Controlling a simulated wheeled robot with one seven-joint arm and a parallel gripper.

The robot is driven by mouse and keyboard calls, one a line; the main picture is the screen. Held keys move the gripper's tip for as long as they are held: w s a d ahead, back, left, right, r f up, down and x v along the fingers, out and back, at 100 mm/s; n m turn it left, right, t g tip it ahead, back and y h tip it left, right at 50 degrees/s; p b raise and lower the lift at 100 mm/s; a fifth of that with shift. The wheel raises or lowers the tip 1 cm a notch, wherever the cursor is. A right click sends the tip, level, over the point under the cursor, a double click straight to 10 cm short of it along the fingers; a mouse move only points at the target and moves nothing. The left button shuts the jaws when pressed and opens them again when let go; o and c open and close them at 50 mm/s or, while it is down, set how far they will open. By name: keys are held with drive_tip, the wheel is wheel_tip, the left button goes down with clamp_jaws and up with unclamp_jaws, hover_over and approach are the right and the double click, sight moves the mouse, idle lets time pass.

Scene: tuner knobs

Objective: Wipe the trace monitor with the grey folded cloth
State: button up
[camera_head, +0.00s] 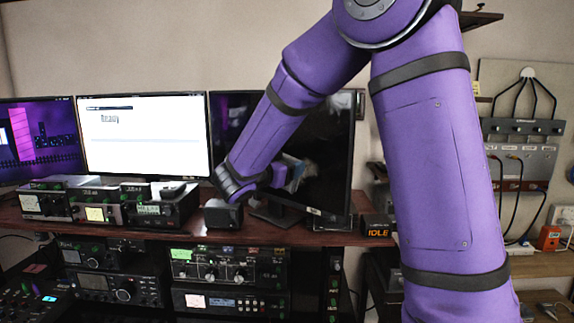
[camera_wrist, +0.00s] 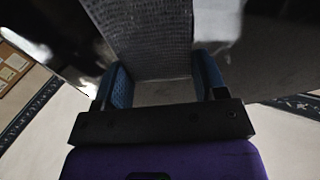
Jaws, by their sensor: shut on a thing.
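The grey folded cloth (camera_wrist: 145,35) has a woven surface and fills the space between my blue finger pads in the wrist view. My gripper (camera_wrist: 163,75) is shut on it. In the head view my gripper (camera_head: 290,175) is mostly hidden behind my forearm, in front of a dark-screened monitor (camera_head: 330,145), the rightmost of the row. This seems to be the trace monitor; no name on it is readable. Its glossy black screen also shows around the cloth in the wrist view (camera_wrist: 265,45). The cloth is at or very close to the screen; I cannot tell whether it touches.
A white-screened monitor (camera_head: 145,135) and a purple-screened monitor (camera_head: 40,140) stand to the left. Several radio boxes and a small black box (camera_head: 222,214) sit on the wooden shelf (camera_head: 185,230) below the monitors. A cabled panel (camera_head: 522,150) hangs at the right.

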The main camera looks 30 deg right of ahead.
sight(322, 164)
drive_tip(key=shift+x, duration=1.05)
idle(0.4)
drive_tip(key=shift+s+d, duration=0.4)
drive_tip(key=shift+s, duration=0.8)
drive_tip(key=shift+s+d, duration=0.45)
drive_tip(key=shift+s, duration=0.8)
drive_tip(key=shift+s+d, duration=0.4)
drive_tip(key=shift+s, duration=0.8)
drive_tip(key=shift+w+a, duration=0.4)
drive_tip(key=shift+w, duration=0.8)
drive_tip(key=shift+w+a, duration=0.4)
drive_tip(key=shift+w, duration=0.8)
drive_tip(key=shift+w+a, duration=0.45)
drive_tip(key=shift+w, duration=0.75)
drive_tip(key=shift+a+r, duration=0.1)
drive_tip(key=shift+r, duration=0.05)
drive_tip(key=shift+s+d, duration=0.5)
drive_tip(key=shift+s, duration=0.7)
drive_tip(key=shift+s+d, duration=0.5)
drive_tip(key=shift+s, duration=0.7)
drive_tip(key=shift+s+d, duration=0.45)
drive_tip(key=shift+s, duration=0.75)
